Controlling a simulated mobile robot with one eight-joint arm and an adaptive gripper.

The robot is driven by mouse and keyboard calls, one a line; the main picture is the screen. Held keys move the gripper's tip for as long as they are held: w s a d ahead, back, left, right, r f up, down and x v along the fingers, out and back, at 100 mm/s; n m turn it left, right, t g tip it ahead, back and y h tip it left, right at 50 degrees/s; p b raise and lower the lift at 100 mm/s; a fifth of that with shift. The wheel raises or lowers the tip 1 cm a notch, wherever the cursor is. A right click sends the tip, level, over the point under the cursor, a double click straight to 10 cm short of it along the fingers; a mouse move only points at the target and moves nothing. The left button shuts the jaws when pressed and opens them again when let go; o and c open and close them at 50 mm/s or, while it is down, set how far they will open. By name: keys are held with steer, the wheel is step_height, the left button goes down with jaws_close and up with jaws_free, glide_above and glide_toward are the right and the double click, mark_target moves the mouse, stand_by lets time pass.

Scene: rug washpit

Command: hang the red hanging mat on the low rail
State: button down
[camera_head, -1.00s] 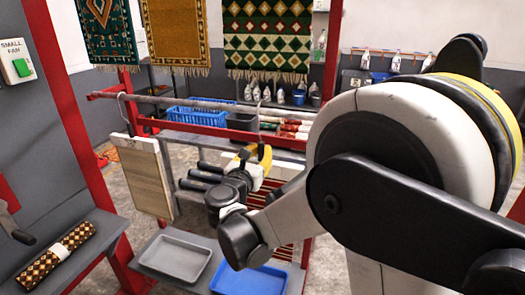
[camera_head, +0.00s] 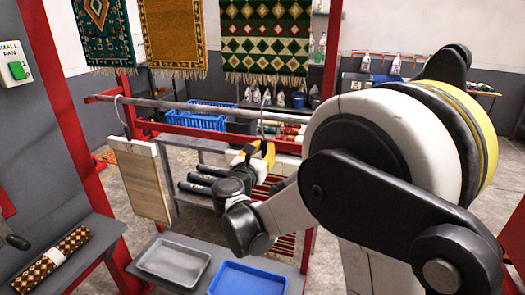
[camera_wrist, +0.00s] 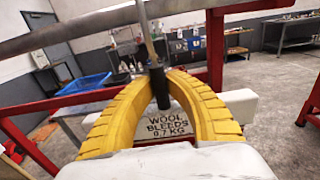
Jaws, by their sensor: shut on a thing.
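The red hanging mat (camera_head: 284,244) shows as red and cream stripes below and behind my gripper in the head view; my arm hides much of it. My gripper (camera_head: 262,153) has yellow fingers shut on the mat hanger's dark grip (camera_wrist: 160,88). A white label reading "WOOL BLEEDS 0.7 KG" (camera_wrist: 168,127) is just beyond the fingers. The low rail (camera_head: 190,104) is a grey bar just above my gripper. It also crosses the top of the wrist view (camera_wrist: 80,31). The hanger's thin stem crosses in front of it there; the hook's top is cut off, so I cannot tell if it bears.
A pale board (camera_head: 144,182) hangs at the rail's left. A blue basket (camera_head: 195,119) is behind the rail. A grey tray (camera_head: 172,262) and a blue tray (camera_head: 248,280) are below. A rolled mat (camera_head: 55,258) lies on the left shelf. Red posts (camera_head: 75,130) flank the rail.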

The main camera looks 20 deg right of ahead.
steer(key=shift+x, duration=1.3)
